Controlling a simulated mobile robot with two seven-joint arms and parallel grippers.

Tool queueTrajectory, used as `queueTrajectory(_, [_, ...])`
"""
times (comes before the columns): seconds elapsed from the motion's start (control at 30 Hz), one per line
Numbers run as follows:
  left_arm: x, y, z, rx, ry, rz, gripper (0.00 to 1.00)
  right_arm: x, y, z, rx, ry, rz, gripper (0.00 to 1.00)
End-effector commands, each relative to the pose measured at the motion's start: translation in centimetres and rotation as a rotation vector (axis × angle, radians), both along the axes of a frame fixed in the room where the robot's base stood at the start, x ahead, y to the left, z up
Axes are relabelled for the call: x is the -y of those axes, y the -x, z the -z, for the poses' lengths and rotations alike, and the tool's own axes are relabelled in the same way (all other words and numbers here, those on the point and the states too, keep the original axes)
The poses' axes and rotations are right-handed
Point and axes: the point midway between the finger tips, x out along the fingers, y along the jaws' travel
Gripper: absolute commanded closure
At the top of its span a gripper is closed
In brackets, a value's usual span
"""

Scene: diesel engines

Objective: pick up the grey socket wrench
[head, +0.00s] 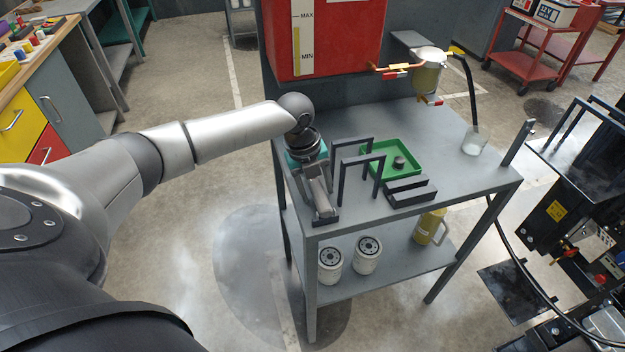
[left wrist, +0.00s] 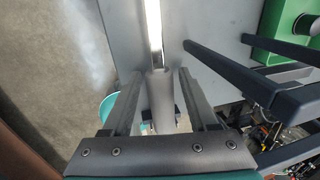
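The grey socket wrench (left wrist: 153,30) shows in the left wrist view as a long, narrow bar with a bright shiny stretch, running up from between my left gripper's fingers. My left gripper (left wrist: 160,75) points down over it, one finger on each side, with a visible gap on both sides. In the head view my left gripper (head: 323,212) is low over the near left corner of the grey cart, and the wrench there is mostly hidden by the gripper. Whether the fingertips reach the cart top cannot be told. My right gripper is in neither view.
Black upright frames (head: 361,172) stand close right of my left gripper. Behind them is a green tray (head: 408,158) with a dark round part. A filter bowl (head: 428,78) and a clear jar (head: 474,143) are farther right. The grey cart's (head: 450,185) right front is clear.

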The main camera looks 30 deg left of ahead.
Motion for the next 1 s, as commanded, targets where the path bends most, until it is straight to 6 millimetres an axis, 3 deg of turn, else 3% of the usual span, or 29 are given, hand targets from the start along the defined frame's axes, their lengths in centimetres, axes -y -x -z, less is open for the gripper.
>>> queueTrajectory(0.07, [-0.02,0.0,-0.02,0.0,0.0,0.0,0.51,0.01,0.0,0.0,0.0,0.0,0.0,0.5])
queueTrajectory(0.5, [-0.05,0.01,-0.03,-0.001,-0.001,0.0,1.0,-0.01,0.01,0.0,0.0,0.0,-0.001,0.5])
queueTrajectory(1.0, [-0.07,0.02,-0.04,0.0,-0.001,-0.001,1.0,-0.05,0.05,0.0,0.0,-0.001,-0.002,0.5])
